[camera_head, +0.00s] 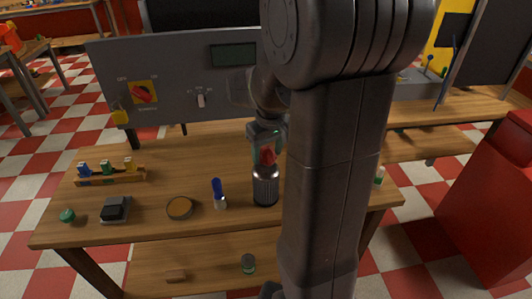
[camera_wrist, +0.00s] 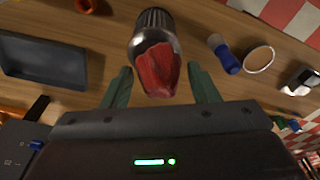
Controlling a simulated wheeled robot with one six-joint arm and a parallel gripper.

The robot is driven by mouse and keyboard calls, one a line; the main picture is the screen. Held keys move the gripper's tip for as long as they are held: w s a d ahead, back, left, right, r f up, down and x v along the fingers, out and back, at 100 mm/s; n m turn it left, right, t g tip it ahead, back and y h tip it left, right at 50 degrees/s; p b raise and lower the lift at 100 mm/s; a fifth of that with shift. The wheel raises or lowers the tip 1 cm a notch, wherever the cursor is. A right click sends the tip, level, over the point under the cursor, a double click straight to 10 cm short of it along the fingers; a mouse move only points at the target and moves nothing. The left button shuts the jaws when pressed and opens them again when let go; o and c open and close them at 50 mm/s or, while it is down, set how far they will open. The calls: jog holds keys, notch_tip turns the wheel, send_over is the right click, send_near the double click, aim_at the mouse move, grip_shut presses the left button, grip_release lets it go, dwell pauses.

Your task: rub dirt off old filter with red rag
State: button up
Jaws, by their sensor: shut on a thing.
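The red rag (camera_head: 267,156) is a crumpled red piece between the green fingers of my gripper (camera_head: 267,141). In the wrist view the rag (camera_wrist: 157,72) shows between the two fingertips (camera_wrist: 160,82), and my gripper is shut on it. The old filter appears to be the grey ribbed metal cylinder (camera_head: 265,186) standing upright on the bench. Its shiny end and ribbed side also show in the wrist view (camera_wrist: 153,22). The rag overlaps the filter's upper end in both views; I cannot tell how firmly they touch. No dirt can be made out on the filter.
A blue-topped item (camera_head: 218,193) and a round dish (camera_head: 180,207) stand left of the filter. Farther left are a small grey-black box (camera_head: 115,209), a green cap (camera_head: 67,215) and a wooden rack (camera_head: 110,177). A grey control panel (camera_head: 185,75) rises behind the bench.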

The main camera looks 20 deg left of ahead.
jog(key=shift+r+p, duration=0.85)
jog(key=shift+r, duration=0.55)
jog(key=shift+f, duration=0.1)
